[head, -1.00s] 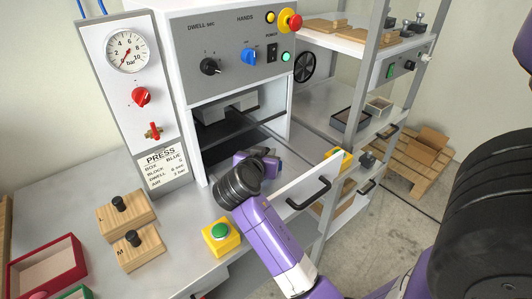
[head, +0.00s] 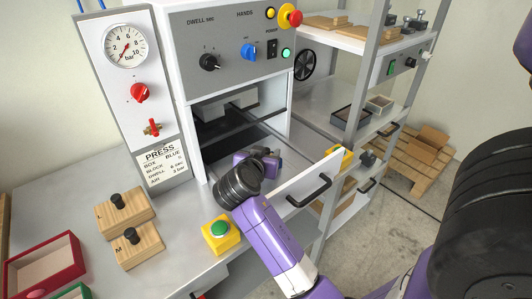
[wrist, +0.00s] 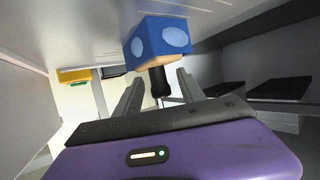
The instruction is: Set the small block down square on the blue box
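The blue box (wrist: 150,40), with pale blue ovals on its sides, shows in the wrist view against the pale tray surface at the top of that picture. A thin tan edge of the small block (wrist: 172,62) shows at the box's open side, with its black knob (wrist: 160,82) sticking out toward me. My gripper (wrist: 160,77) is open, one finger on each side of the knob, with visible gaps. In the head view my gripper (head: 262,163) is over the drawer in front of the press opening; the box and small block are hidden there.
The press (head: 235,65) stands behind my gripper. The drawer front (head: 290,195) with a black handle is to the right. A yellow box with a green button (head: 220,232) is close to my arm. Wooden blocks L (head: 130,215) and M (head: 140,250) lie left.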

